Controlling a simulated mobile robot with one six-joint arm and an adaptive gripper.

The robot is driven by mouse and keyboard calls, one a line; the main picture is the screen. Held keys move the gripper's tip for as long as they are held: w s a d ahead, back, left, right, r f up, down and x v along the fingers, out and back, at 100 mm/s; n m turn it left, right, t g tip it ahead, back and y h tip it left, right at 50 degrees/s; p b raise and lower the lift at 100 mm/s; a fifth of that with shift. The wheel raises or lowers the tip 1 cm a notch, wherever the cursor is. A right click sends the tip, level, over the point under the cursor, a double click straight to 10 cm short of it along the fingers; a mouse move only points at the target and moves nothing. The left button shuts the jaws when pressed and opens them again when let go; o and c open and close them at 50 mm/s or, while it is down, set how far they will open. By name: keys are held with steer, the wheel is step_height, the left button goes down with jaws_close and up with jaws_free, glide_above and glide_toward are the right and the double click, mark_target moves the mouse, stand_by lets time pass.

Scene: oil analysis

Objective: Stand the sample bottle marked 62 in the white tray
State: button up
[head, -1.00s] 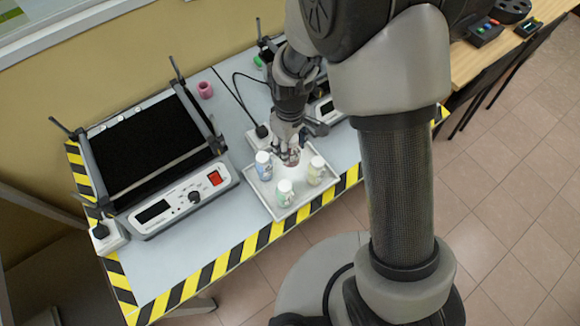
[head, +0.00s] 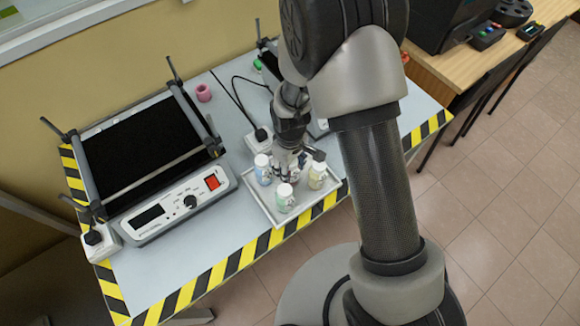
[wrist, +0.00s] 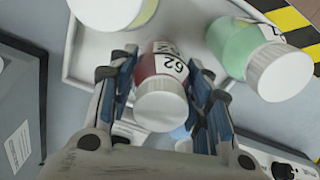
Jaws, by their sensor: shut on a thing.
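The sample bottle marked 62 (wrist: 162,70) has a red body, a white label and a white cap. In the wrist view it sits between the two fingers of my gripper (wrist: 163,98), which is shut on it. In the head view my gripper (head: 290,172) points down over the white tray (head: 262,207), among the other bottles, and mostly hides the red bottle. The tray also shows in the wrist view (wrist: 95,48). I cannot tell whether the bottle's base touches the tray floor.
A blue-marked bottle (head: 263,171), a green bottle (head: 285,198) and a yellowish bottle (head: 317,177) stand in the tray close around my gripper. A hotplate-like instrument (head: 170,160) stands left. A power strip (head: 260,140) lies behind the tray. Striped tape marks the table edge.

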steer(key=shift+f, duration=0.2)
steer(key=o, duration=1.3)
steer(key=shift+r, duration=0.1)
step_height(320, 180, up, 12)
steer(key=p, duration=0.4)
steer(key=shift+r, duration=0.1)
steer(key=shift+d+r, duration=0.1)
steer(key=shift+r, duration=0.15)
steer(key=d+r+m+t, duration=0.1)
steer(key=d+r+m, duration=0.15)
steer(key=r, duration=0.65)
steer(key=s+d+r+m+t, duration=0.1)
steer(key=s+d+r+m, duration=0.1)
steer(key=s+r, duration=0.3)
steer(key=s+d+r+m+t, duration=0.1)
steer(key=s+d+r+m, duration=0.1)
steer(key=s+d+r, duration=0.3)
steer(key=s+d+r+m+t, duration=0.1)
steer(key=s+d+r+m, duration=0.2)
steer(key=s+r, duration=0.3)
steer(key=shift+s+d+r+t, duration=0.15)
steer(key=shift+s, duration=0.4)
steer(key=shift+s+d+r+t, duration=0.1)
steer(key=shift+s+r+t, duration=0.05)
steer(key=shift+s, duration=0.35)
